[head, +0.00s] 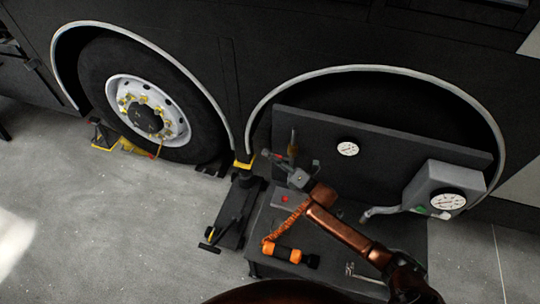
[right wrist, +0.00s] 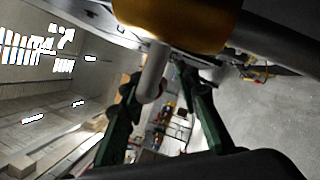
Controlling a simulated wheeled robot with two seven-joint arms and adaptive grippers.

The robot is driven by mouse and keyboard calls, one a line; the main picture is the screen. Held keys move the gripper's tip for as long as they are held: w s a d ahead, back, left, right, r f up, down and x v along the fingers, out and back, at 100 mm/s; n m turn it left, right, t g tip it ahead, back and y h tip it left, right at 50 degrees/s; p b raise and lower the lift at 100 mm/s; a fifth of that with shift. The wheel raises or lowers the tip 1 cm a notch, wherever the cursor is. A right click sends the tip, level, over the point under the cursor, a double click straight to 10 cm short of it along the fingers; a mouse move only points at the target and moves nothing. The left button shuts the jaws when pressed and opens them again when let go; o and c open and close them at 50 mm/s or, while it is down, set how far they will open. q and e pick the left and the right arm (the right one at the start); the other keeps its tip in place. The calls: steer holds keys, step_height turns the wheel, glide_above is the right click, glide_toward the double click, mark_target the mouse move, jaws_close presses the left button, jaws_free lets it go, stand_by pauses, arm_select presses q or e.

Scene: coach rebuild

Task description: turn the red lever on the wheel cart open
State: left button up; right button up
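The cart (head: 345,215) is a low dark bench with an upright back panel (head: 400,150), standing before the empty wheel arch. A short upright orange-brown piece (head: 293,140) stands at the panel's left end, just beyond my right gripper (head: 296,164). In the right wrist view, the two dark green fingers (right wrist: 162,115) are spread apart. A grey rounded rod (right wrist: 152,72) shows between them, under a large yellow-orange part (right wrist: 185,22). Whether the fingers touch the rod is unclear. My left gripper is out of view.
An orange torch (head: 285,252) and an orange coiled cord (head: 290,218) lie on the cart. A grey box (head: 440,188) with a dial and green button stands at its right. A black-and-yellow jack (head: 236,208) stands left of the cart. A mounted wheel (head: 147,108) is farther left.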

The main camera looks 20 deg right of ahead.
steer(key=shift+c, duration=0.6)
jaws_close()
